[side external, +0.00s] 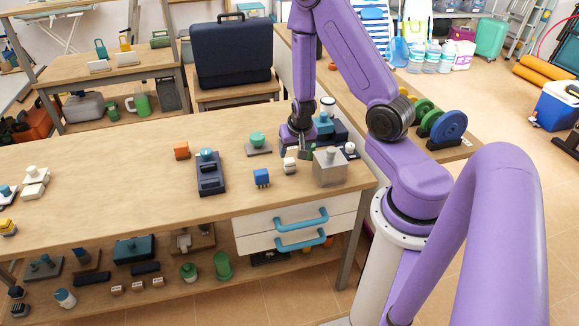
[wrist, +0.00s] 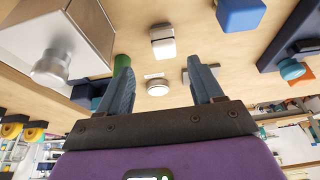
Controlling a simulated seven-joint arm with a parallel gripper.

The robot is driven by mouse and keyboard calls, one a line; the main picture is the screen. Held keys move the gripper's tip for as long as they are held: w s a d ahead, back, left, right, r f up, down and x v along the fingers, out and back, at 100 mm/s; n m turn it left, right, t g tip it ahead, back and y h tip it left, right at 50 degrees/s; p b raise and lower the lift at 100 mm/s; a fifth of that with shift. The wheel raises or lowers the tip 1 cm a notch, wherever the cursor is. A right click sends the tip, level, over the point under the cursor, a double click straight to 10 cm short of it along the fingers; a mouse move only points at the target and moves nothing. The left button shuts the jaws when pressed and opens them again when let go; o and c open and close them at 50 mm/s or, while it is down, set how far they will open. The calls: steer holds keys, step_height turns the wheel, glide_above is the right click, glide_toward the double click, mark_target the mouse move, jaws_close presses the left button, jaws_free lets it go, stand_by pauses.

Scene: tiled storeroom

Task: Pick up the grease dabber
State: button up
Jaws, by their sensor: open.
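My gripper (side external: 299,150) is open above the right part of the bench; the wrist view shows both fingers (wrist: 158,64) apart with nothing held. A small pale round-topped piece (wrist: 157,88) shows between the fingers, below them; a small label lies beside it. A white block-like piece with a grey band (wrist: 163,41) stands just beyond the fingertips; it also shows in the side view (side external: 290,165), in front of my gripper. I cannot tell for sure which piece is the grease dabber. In the side view my gripper hides part of the bench behind it.
A metal box with a knob (side external: 330,170) stands close at the right, near the bench edge. A blue block (side external: 261,178), a grey plate with a green knob (side external: 258,150) and a dark blue tool (side external: 209,175) stand to the left. The bench's left middle is clear.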

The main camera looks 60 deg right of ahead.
mark_target(290, 161)
steer(key=shift+x, duration=1.7)
steer(key=shift+a+x, duration=0.15)
steer(key=shift+x, duration=1.2)
steer(key=shift+a+x, duration=0.15)
steer(key=shift+x, duration=1.15)
steer(key=shift+w, duration=0.15)
steer(key=c, duration=1.1)
